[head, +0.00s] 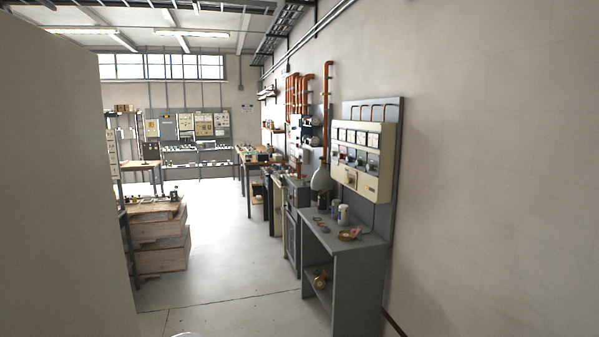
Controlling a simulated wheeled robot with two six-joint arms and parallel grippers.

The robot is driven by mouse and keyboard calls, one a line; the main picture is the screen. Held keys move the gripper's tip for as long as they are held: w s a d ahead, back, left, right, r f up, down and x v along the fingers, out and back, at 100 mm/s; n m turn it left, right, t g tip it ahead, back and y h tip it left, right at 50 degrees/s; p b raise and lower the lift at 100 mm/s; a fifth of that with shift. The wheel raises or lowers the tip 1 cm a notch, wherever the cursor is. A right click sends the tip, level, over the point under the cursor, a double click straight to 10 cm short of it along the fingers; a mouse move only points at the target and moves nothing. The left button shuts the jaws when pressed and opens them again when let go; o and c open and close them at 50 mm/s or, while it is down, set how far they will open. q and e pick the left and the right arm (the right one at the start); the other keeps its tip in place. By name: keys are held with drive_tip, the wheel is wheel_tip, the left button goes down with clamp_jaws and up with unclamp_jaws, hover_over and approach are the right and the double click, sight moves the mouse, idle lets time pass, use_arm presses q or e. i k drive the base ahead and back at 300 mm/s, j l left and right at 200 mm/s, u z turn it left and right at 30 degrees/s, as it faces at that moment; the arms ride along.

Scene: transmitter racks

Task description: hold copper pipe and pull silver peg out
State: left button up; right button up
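A tall copper pipe (326,110) stands upright along the right wall and bends over at its top. Its lower end meets a grey rounded vessel (321,179) beside the workbench. Several more copper pipes (297,95) stand behind it, farther along the wall. I cannot tell which pipe is the task's. I cannot make out a silver peg at this distance. Neither of my grippers is in view.
A grey workbench (345,245) with small items on top stands at the right below a cream meter panel (362,160). Wooden crates (160,262) stand at left. A pale wall (60,190) blocks the near left. The floor (215,265) between is clear.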

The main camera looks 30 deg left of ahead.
sight(299, 171)
drive_tip(key=i+j+u, duration=0.4)
drive_tip(key=i, duration=0.15)
drive_tip(key=i+j+u, duration=0.2)
drive_tip(key=i+u, duration=0.2)
drive_tip(key=i, duration=0.15)
drive_tip(key=i+u, duration=0.4)
drive_tip(key=i, duration=0.2)
drive_tip(key=i+l+u, duration=0.15)
drive_tip(key=i+u, duration=0.25)
drive_tip(key=i, duration=0.15)
drive_tip(key=i+j, duration=0.15)
drive_tip(key=i, duration=0.65)
drive_tip(key=i+j, duration=0.15)
drive_tip(key=i, duration=0.65)
drive_tip(key=i+j, duration=0.2)
drive_tip(key=i, duration=0.6)
drive_tip(key=i+j, duration=0.15)
drive_tip(key=i, duration=0.65)
drive_tip(key=i+z, duration=0.5)
drive_tip(key=i+j+z, duration=0.25)
drive_tip(key=i+z, duration=0.2)
drive_tip(key=i+j+z, duration=0.35)
drive_tip(key=z, duration=0.15)
drive_tip(key=i+j+z, duration=0.45)
drive_tip(key=k+j, duration=0.1)
